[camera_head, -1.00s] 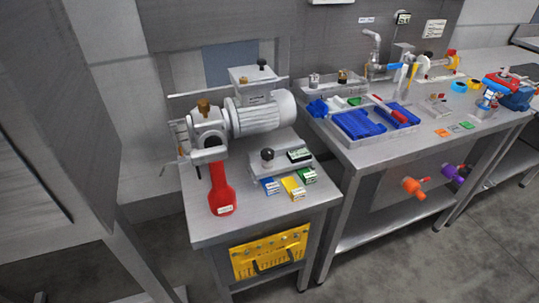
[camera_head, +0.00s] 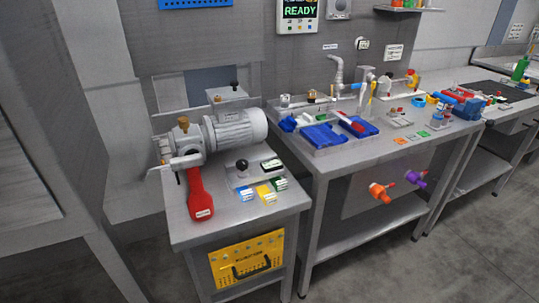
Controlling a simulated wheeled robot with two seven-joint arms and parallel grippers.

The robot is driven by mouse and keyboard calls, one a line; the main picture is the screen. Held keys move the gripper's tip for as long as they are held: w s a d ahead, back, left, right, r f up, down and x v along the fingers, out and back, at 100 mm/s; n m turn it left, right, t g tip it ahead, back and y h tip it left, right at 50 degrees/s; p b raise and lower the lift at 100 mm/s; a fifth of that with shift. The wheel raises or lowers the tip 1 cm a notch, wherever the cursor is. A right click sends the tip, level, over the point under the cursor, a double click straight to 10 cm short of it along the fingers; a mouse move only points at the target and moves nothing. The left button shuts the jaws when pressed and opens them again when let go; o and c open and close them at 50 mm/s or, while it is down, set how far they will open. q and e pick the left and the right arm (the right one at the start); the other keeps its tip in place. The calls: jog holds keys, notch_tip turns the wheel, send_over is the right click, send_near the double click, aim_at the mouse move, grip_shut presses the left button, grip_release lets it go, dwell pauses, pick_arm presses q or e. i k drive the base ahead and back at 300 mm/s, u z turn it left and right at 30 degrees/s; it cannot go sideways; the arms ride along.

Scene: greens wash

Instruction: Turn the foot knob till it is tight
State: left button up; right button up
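A grey motor-driven machine (camera_head: 232,131) stands on the small metal table at left, with a brass fitting (camera_head: 183,123) and a red handle-shaped part (camera_head: 200,196) at its front. A black ball knob (camera_head: 242,164) stands on a grey plate at the machine's front right; it may be the foot knob. A second, smaller black knob (camera_head: 234,85) sits on top of the box behind the motor. I cannot tell from this view which knob is the foot knob or how tight either one is. Neither of my grippers is in view.
Blue, yellow and green small boxes (camera_head: 265,192) lie near the plate. A yellow panel (camera_head: 246,261) is under the tabletop. The longer bench at right holds blue trays (camera_head: 322,136) and a tap (camera_head: 337,75). Orange (camera_head: 379,192) and purple (camera_head: 414,178) fittings stick out below it. Floor is clear at right.

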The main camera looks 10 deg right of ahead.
aim_at(241, 164)
jog(key=z, duration=0.1)
jog(key=i, duration=1)
jog(key=u, duration=0.45)
